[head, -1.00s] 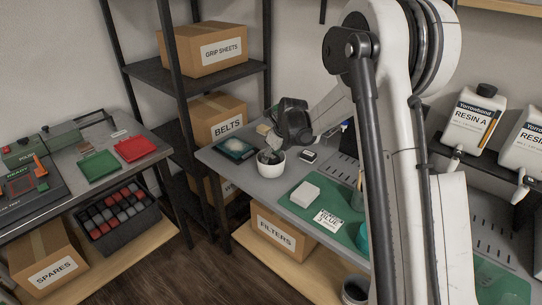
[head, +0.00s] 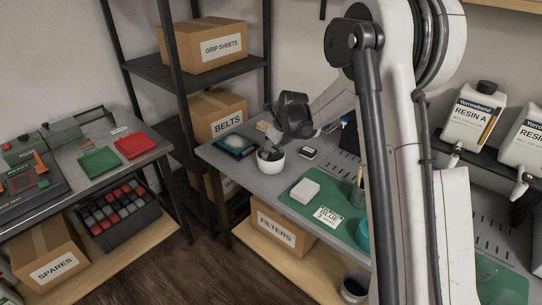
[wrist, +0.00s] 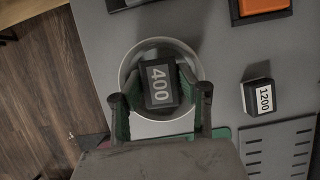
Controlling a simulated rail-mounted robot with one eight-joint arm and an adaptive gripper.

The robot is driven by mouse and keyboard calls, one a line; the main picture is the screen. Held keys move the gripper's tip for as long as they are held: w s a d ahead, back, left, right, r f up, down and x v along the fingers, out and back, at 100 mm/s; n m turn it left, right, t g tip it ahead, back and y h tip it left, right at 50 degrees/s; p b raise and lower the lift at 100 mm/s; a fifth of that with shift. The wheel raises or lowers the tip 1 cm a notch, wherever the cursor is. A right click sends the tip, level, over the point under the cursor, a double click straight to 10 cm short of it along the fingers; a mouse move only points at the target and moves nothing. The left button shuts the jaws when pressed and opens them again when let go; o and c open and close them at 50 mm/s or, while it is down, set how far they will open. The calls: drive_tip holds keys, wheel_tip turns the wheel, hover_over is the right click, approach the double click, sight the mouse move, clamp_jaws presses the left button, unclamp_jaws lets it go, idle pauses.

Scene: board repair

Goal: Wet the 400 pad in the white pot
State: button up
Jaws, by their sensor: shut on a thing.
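The 400 pad (wrist: 160,86) is a dark block with a white "400" label. My gripper (wrist: 162,94) is shut on it, with a finger on each side. In the wrist view the pad lies over the opening of the white pot (wrist: 131,71), inside the outline of its rim. In the head view the white pot (head: 271,165) stands on the grey bench, and my gripper (head: 271,152) points down into its mouth. The pad is hidden there. I cannot tell how deep it sits or whether it touches water.
The 1200 pad (wrist: 257,97) lies right of the pot in the wrist view. An orange-topped block (wrist: 262,6) is at the upper right. In the head view a dark tray (head: 235,145) is left of the pot, and a white block (head: 305,190) rests on the green mat.

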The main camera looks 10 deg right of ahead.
sight(271, 150)
drive_tip(key=shift+r+p, duration=1.2)
drive_tip(key=shift+r, duration=1.6)
drive_tip(key=shift+r+p, duration=0.9)
drive_tip(key=shift+r, duration=1.1)
drive_tip(key=shift+s+d+f, duration=0.1)
